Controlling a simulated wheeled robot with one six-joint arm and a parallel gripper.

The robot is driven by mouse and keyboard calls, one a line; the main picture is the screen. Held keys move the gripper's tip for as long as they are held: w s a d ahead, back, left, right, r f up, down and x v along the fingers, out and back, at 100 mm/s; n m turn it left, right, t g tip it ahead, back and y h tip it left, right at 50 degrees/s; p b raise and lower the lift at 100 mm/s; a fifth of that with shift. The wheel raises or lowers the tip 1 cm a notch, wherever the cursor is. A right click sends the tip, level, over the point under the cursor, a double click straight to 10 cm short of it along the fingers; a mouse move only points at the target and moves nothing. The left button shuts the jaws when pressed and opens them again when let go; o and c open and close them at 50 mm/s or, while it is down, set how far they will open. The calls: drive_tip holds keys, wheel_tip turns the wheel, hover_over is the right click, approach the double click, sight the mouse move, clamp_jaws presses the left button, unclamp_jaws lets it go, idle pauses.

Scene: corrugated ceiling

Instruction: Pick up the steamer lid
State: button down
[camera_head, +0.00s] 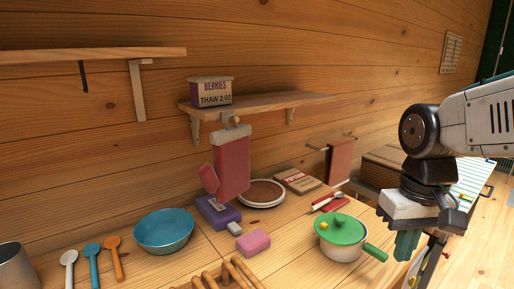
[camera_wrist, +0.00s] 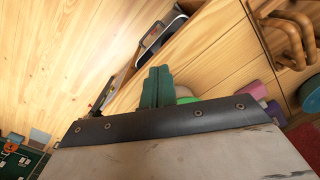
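A green lid (camera_head: 343,227) with small yellow and green parts on top sits on a cream pot (camera_head: 340,249) with a green handle, at the table's right front; it looks like the steamer lid. My gripper (camera_head: 405,246) hangs to the right of the pot, apart from the lid, its green fingers pointing down. In the wrist view the fingers (camera_wrist: 157,87) are pressed together with nothing seen between them. A sliver of green, likely the lid (camera_wrist: 188,100), shows just right of them, mostly hidden behind my gripper.
A pink sponge (camera_head: 253,242) and a wooden rack (camera_head: 225,276) stand left of the pot. A red item with a spoon (camera_head: 330,201) lies behind it. A blue bowl (camera_head: 164,231) is farther left. A shelf (camera_head: 265,102) with a hanging red mitt (camera_head: 232,165) is above.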

drive_tip(key=s+d+t, duration=0.1)
drive_tip(key=s, duration=0.8)
drive_tip(key=shift+s+f+m, duration=0.15)
drive_tip(key=shift+s+m, duration=0.15)
drive_tip(key=shift+s, duration=0.1)
drive_tip(key=c, duration=1.4)
unclamp_jaws()
drive_tip(key=shift+s+r+t, duration=0.1)
drive_tip(key=shift+r+t, duration=0.15)
drive_tip(key=shift+t, duration=0.05)
drive_tip(key=m+g, duration=0.2)
hover_over(340, 217)
drive_tip(key=shift+s+a+f, duration=0.1)
drive_tip(key=shift+s+a, duration=0.15)
drive_tip(key=shift+s, duration=0.2)
drive_tip(key=shift+w+t, duration=0.15)
drive_tip(key=shift+t, duration=0.15)
drive_tip(key=shift+w+d+f, duration=0.15)
drive_tip(key=shift+f, duration=1.65)
drive_tip(key=shift+w+d+f, duration=0.1)
drive_tip(key=shift+f, duration=1.7)
